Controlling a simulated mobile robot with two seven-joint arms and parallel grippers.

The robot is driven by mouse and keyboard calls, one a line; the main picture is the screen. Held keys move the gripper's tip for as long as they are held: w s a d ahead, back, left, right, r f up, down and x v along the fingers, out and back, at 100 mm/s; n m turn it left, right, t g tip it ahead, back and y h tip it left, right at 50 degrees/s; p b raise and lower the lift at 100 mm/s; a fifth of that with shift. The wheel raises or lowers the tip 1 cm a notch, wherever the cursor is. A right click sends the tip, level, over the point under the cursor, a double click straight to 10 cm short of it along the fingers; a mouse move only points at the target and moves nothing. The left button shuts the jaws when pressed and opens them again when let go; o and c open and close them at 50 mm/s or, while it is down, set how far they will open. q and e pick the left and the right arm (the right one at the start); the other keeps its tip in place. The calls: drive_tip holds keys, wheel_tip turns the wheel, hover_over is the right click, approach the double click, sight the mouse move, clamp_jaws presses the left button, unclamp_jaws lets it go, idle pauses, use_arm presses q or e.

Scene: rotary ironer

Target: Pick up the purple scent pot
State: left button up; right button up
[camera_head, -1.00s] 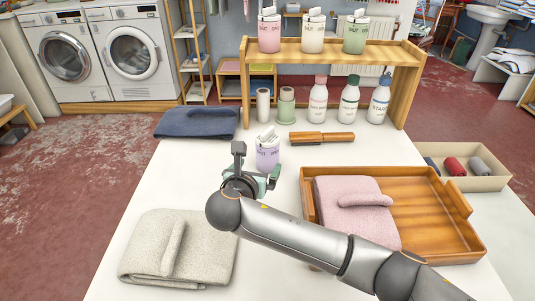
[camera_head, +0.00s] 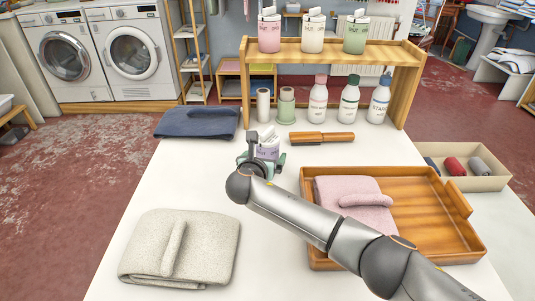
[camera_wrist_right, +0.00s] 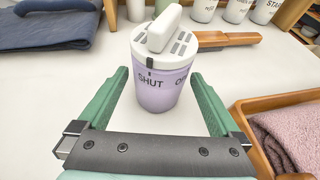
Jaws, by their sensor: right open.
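The purple scent pot (camera_head: 268,150) stands upright on the white table, below the shelf. Its white vented lid with a raised grip shows in the right wrist view, where the pot (camera_wrist_right: 160,88) has "SHUT" on its side. My right gripper (camera_head: 264,163) is at the pot, partly covering it in the head view. In the right wrist view its green fingers (camera_wrist_right: 158,80) are open, one on each side of the pot's body, with gaps between. My left gripper is not in view.
A wooden-handled brush (camera_head: 322,138) lies right of the pot. A wooden tray (camera_head: 425,215) holds a folded pink towel (camera_head: 355,203). A cream towel (camera_head: 180,247) lies front left, a navy one (camera_head: 197,122) back left. Bottles (camera_head: 349,100) stand under the wooden shelf (camera_head: 330,50).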

sight(265, 147)
drive_tip(key=c, duration=1.3)
drive_tip(key=shift+o, duration=0.2)
wheel_tip(265, 147, up, 10)
drive_tip(key=shift+r, duration=0.1)
wheel_tip(265, 147, down, 7)
drive_tip(key=shift+f, duration=0.1)
drive_tip(key=shift+f, duration=0.1)
idle(0.4)
drive_tip(key=shift+f, duration=1.2)
